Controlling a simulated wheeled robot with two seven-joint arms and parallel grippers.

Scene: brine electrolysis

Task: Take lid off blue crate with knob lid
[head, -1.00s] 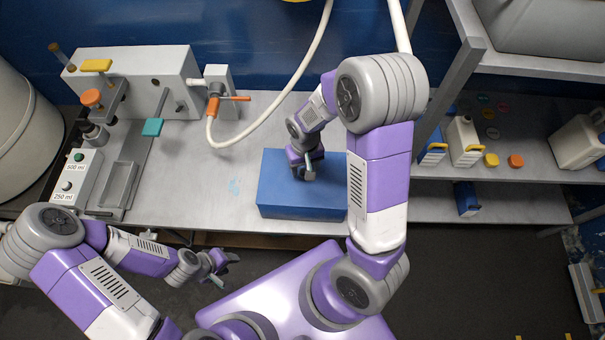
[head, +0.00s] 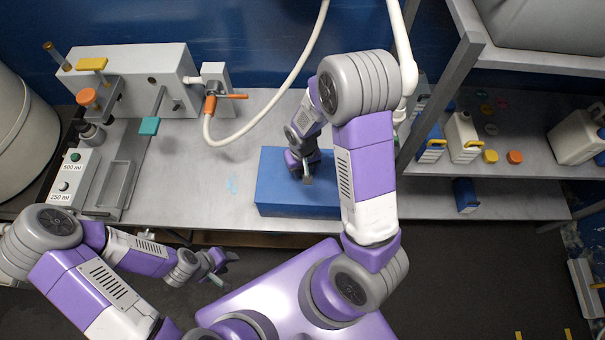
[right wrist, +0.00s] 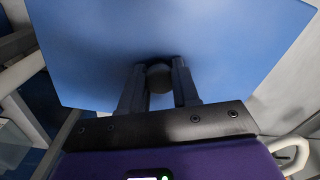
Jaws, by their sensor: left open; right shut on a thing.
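The blue crate (head: 290,207) stands on the grey bench with its flat blue lid (head: 270,180) on top; I cannot tell whether there is a gap between them. My right gripper (head: 304,172) is over the middle of the lid, pointing down. The knob is hidden in the head view. My left gripper (head: 220,268) is open and empty, in front of the bench, away from the crate.
A grey apparatus (head: 130,75) with a white hose (head: 285,95) stands at the back left. A grey tray (head: 115,185) and a button box (head: 73,180) are at the left. A shelf (head: 510,160) with jugs is at the right.

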